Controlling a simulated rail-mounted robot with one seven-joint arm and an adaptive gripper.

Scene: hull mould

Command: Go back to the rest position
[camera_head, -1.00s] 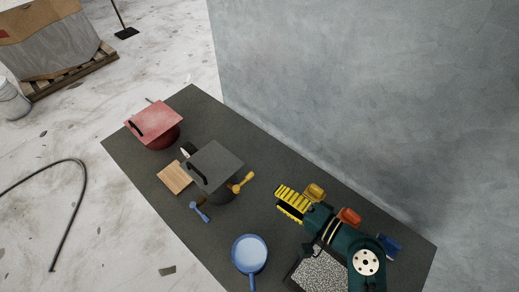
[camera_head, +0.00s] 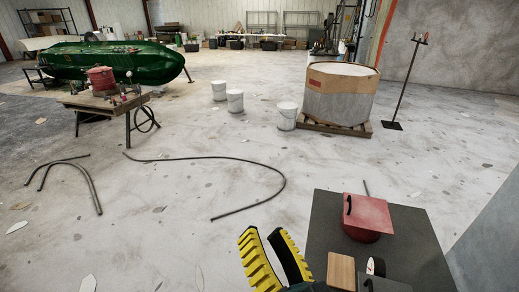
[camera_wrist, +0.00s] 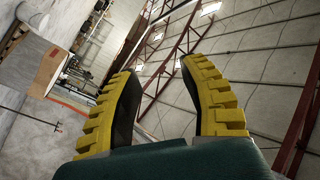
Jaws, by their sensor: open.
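My gripper (camera_head: 274,250) shows at the bottom of the head view, with its two yellow ridged fingers pointing up and spread apart. Nothing is between them. It is beside the left edge of the dark table (camera_head: 325,222), apart from the things on it. In the wrist view my gripper (camera_wrist: 165,95) is also open and empty, facing the roof beams and the far wall.
A red pot with a square lid (camera_head: 368,215), a wooden board (camera_head: 341,270) and a dark lid (camera_head: 385,284) are on the table. Hoses (camera_head: 270,172) lie on the floor. A pallet with a large box (camera_head: 340,95), white buckets (camera_head: 287,115) and a workbench (camera_head: 105,104) stand farther off.

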